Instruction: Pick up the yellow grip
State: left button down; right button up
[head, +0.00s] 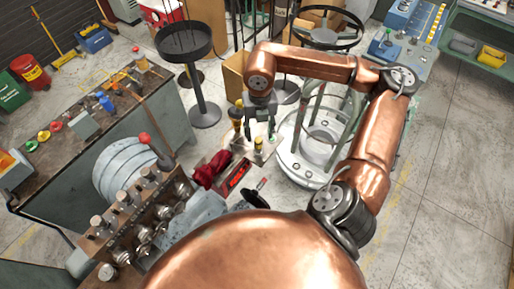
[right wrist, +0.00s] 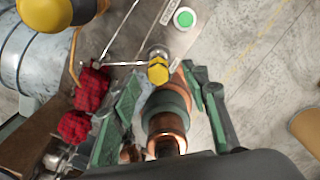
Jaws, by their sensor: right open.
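The small yellow grip (head: 259,143) stands at a pale plate beside the machine bench, just below my right gripper's fingertips in the head view. In the right wrist view the yellow grip (right wrist: 158,70) is a faceted knob on a metallic stem. My right gripper (head: 260,136) points down and is open. Its green fingers (right wrist: 165,84) are spread to either side in the wrist view, with the grip near the gap between their tips. I cannot tell whether they touch it. My left gripper is not in view.
A red cloth (head: 211,170) lies left of the grip; it also shows in the wrist view (right wrist: 92,88). A green button (right wrist: 184,18) is beyond the grip. A larger rounded yellow object (right wrist: 45,12) is at upper left. A round white machine base (head: 293,165) stands to the right.

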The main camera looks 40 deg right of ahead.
aim_at(258, 140)
jog(key=f, duration=0.3)
jog(key=f+p, duration=0.1)
jog(key=f, duration=0.2)
jog(key=shift+s+a+f, duration=0.1)
jog(key=shift+a, duration=0.1)
grip_shut()
dwell(0.4)
